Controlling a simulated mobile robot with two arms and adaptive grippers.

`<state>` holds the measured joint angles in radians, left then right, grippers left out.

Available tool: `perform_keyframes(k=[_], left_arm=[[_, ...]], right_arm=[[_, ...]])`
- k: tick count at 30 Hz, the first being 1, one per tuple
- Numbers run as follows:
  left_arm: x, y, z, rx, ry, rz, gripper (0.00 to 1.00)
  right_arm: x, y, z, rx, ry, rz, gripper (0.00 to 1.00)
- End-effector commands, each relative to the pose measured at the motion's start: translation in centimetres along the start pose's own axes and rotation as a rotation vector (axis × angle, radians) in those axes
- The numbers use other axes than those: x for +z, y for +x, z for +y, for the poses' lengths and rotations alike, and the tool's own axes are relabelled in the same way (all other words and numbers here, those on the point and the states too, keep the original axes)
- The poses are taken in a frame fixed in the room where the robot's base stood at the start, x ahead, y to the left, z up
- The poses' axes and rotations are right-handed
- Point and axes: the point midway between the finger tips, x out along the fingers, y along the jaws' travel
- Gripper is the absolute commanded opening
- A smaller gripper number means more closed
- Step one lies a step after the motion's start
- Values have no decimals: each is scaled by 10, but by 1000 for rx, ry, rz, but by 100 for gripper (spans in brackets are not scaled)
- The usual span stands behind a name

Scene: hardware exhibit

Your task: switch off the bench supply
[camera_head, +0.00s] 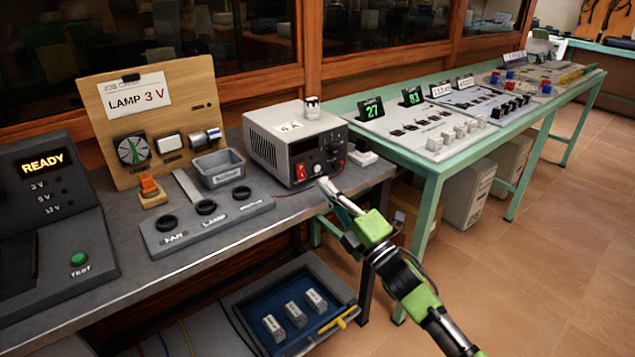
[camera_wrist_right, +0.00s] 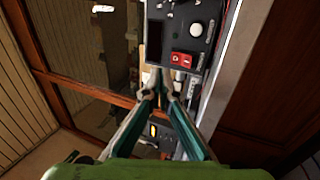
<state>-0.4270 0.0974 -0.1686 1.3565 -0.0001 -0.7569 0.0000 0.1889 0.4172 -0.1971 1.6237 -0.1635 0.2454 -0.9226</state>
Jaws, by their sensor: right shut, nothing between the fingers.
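The bench supply (camera_head: 273,141) is a light grey box with a dark front panel, standing at the right end of the grey workbench. Its red switch (camera_head: 301,171) is low on the left of the panel. In the right wrist view the panel shows close up, with the red rocker switch (camera_wrist_right: 184,59) and a white knob (camera_wrist_right: 196,29). My right gripper (camera_head: 324,182) is shut and empty, its tips just in front of the panel's lower part. In the wrist view its tips (camera_wrist_right: 158,88) are close to the switch; contact cannot be told. My left gripper is out of view.
A grey bin (camera_head: 217,178) and a panel of black knobs labelled fan and lamp (camera_head: 206,208) stand left of the supply. A green table (camera_head: 433,164) with switch panels adjoins on the right.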

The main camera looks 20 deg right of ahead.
Motion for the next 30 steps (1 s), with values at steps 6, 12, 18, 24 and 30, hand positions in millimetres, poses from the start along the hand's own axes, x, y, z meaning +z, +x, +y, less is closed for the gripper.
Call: perform_keyframes(k=[6,12,18,24,30], left_arm=[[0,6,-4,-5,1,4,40],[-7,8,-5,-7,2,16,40],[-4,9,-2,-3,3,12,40],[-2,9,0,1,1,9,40],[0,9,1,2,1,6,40]], right_arm=[[0,-39,11,-4,1,0,0],[0,-63,19,-3,1,-1,0],[0,-70,22,-2,1,0,0],[0,-69,22,-1,1,0,0],[0,-69,21,-1,1,0,0]])
